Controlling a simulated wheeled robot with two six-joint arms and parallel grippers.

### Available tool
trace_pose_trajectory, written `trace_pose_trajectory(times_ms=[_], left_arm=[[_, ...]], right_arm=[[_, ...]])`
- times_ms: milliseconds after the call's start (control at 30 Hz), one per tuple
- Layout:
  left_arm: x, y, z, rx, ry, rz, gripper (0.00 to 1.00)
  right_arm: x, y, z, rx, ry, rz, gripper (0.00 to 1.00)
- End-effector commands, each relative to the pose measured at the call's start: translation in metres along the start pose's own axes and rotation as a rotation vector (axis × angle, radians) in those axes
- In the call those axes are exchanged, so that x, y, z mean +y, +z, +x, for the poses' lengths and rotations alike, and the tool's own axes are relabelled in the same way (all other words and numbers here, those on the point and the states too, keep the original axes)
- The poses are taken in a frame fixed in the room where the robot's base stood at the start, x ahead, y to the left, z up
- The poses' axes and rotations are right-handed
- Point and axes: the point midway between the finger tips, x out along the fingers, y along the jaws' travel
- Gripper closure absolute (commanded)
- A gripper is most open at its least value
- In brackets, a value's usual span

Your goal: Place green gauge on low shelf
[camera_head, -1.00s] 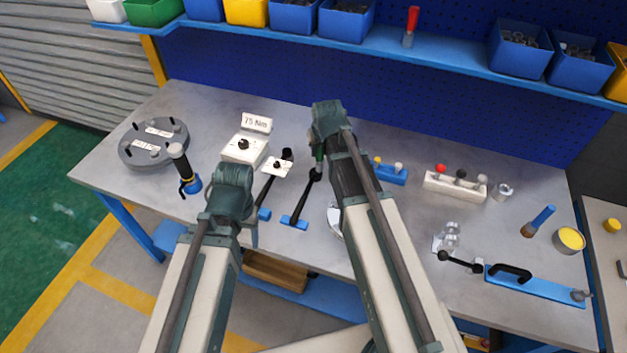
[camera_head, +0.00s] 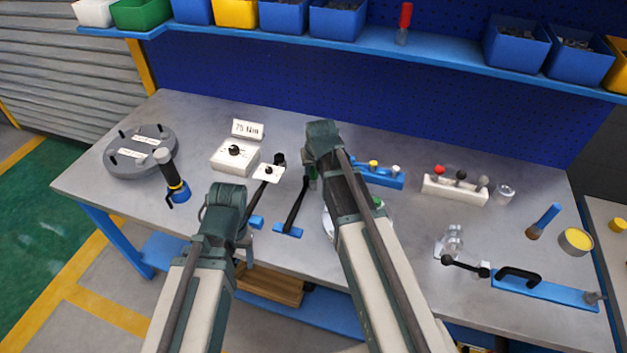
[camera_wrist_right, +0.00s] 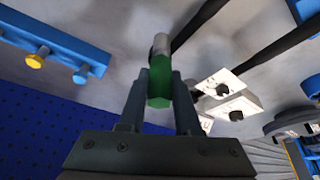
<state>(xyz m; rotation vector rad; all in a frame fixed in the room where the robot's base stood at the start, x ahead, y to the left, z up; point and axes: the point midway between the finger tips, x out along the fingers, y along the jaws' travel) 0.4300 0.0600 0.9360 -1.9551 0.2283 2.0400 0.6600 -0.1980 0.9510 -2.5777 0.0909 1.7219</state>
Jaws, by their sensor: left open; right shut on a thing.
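The green gauge (camera_wrist_right: 159,92) has a green body and a pale metal tip. My right gripper (camera_wrist_right: 161,78) is shut on it in the right wrist view. In the head view my right gripper (camera_head: 312,178) is above the middle of the bench, mostly hidden behind its own arm. My left gripper (camera_head: 245,246) is near the bench's front edge, mostly hidden by its wrist; it is open and apart from the gauge. A blue lower shelf (camera_head: 335,318) shows under the bench, partly covered by my arms.
A grey flanged disc (camera_head: 140,165), white 75 Nm box (camera_head: 232,157) and black-handled tools stand on the bench's left half. A blue rack (camera_head: 385,180), white knob block (camera_head: 453,190) and blue bar (camera_head: 545,290) stand right.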

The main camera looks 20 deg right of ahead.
Motion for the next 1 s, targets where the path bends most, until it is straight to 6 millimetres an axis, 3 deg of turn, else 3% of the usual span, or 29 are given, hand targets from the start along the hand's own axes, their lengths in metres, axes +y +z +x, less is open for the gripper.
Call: trace_pose_trajectory(times_ms=[300, 733, 767, 900, 1000], left_arm=[[0.004, -0.002, 0.037, 0.0, 0.0, 0.0, 0.38], [0.004, -0.002, 0.04, 0.0, 0.0, 0.0, 0.38], [0.004, -0.002, 0.038, 0.0, 0.0, 0.0, 0.38], [0.004, -0.002, 0.038, 0.0, 0.0, 0.0, 0.38], [0.004, -0.002, 0.038, 0.0, 0.0, 0.0, 0.38]], right_arm=[[0.0, 0.014, 0.034, 0.0, 0.0, 0.0, 1.0], [0.0, 0.015, 0.037, 0.0, 0.0, 0.0, 1.0], [0.0, 0.015, 0.036, 0.0, 0.0, 0.0, 0.64], [0.0, 0.015, 0.035, 0.0, 0.0, 0.0, 0.39], [0.0, 0.015, 0.035, 0.0, 0.0, 0.0, 0.38]])
